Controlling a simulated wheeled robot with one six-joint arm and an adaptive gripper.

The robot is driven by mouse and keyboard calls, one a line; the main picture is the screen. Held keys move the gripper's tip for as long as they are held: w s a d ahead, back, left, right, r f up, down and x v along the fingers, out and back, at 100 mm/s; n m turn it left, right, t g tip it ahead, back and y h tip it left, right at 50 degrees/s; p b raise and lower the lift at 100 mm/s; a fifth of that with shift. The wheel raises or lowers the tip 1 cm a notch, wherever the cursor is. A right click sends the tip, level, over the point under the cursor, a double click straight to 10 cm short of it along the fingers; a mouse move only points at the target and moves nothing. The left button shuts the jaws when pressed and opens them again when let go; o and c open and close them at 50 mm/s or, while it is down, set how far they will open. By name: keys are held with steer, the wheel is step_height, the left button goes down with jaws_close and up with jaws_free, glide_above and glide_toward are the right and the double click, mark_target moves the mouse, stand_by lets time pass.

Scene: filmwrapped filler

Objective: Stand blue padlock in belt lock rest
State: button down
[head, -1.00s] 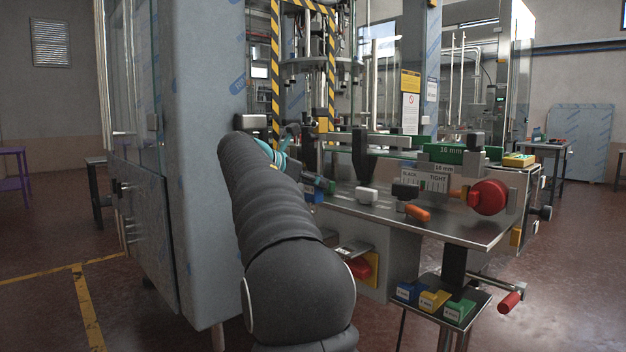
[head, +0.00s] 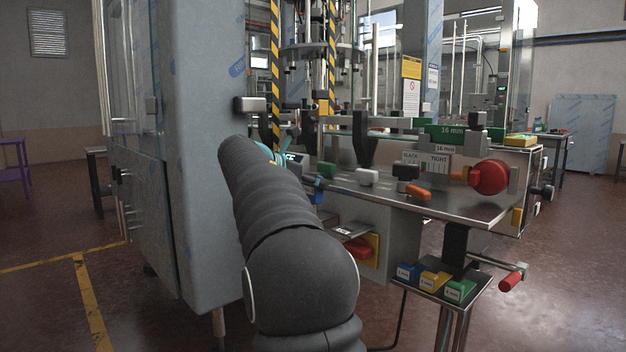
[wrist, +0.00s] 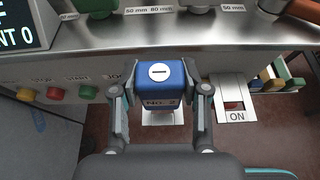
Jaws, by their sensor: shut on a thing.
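The blue padlock (wrist: 168,76) has a pale round face with a dark slot on top and a "NO. 2" label on its near side. My gripper (wrist: 162,100) is shut on it, one finger on each side. The padlock is in front of the machine's steel front edge. In the head view my gripper (head: 306,178) is partly hidden behind my arm, at the left end of the steel table, with a bit of blue showing. A white plate (wrist: 158,118) shows below the padlock. I cannot tell for sure which part is the belt lock rest.
The steel table (head: 465,206) carries knobs, gauges and a large red wheel (head: 489,177). Coloured buttons (wrist: 54,93) line the panel left of the padlock; an ON switch plate (wrist: 233,98) is on the right. A tray of coloured blocks (head: 432,278) stands lower right. A tall cabinet (head: 190,150) is on the left.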

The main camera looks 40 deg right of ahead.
mark_target(309, 196)
steer(key=shift+f+b, duration=0.7)
steer(key=shift+f, duration=1)
steer(key=shift+f, duration=0.4)
steer(key=c, duration=0.5)
jaws_free()
steer(key=shift+a, duration=0.1)
steer(key=v, duration=1.1)
steer(key=shift+a+r, duration=0.25)
steer(key=shift+a, duration=0.1)
